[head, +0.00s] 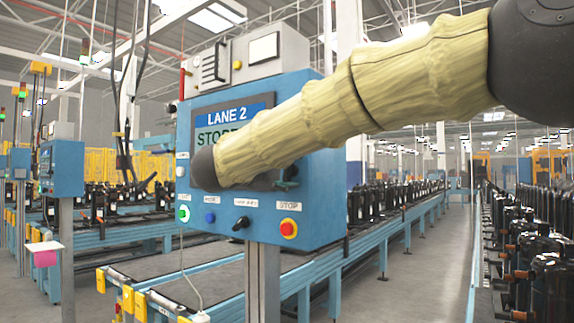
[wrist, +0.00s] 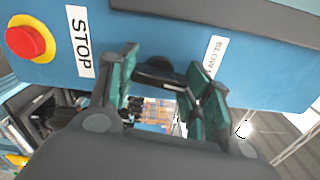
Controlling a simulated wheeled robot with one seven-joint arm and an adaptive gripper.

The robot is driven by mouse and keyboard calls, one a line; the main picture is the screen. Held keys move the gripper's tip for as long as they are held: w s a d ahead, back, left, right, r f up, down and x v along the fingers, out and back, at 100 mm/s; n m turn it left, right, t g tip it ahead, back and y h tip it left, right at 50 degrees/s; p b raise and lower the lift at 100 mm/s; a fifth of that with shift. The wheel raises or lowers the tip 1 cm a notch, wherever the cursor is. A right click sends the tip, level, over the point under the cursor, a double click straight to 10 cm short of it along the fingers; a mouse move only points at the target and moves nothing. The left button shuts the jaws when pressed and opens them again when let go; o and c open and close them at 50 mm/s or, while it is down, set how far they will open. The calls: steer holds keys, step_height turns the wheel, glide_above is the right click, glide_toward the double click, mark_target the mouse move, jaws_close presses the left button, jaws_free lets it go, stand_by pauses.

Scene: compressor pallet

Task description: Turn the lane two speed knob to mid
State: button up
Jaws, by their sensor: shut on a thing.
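The lane two panel is a blue box (head: 326,190) on a post, with a screen (head: 212,115) reading "LANE 2" and, partly covered by my arm, "STO". In the wrist view, a black knob (wrist: 160,76) sits on the blue panel between my gripper's teal finger pads (wrist: 163,93). The gripper is shut on it. The knob's pointer setting cannot be read.
A red stop button (head: 289,228) lies just below the gripper and also shows in the wrist view (wrist: 27,42). Another black knob (head: 241,223), a blue button (head: 210,217) and a green-lit button (head: 183,214) line the lower panel. Conveyors with black compressors stand behind.

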steer(key=shift+n+p, duration=0.35)
steer(key=shift+n, duration=0.25)
steer(key=o, duration=1)
steer(key=shift+s, duration=0.1)
steer(key=v, duration=1.2)
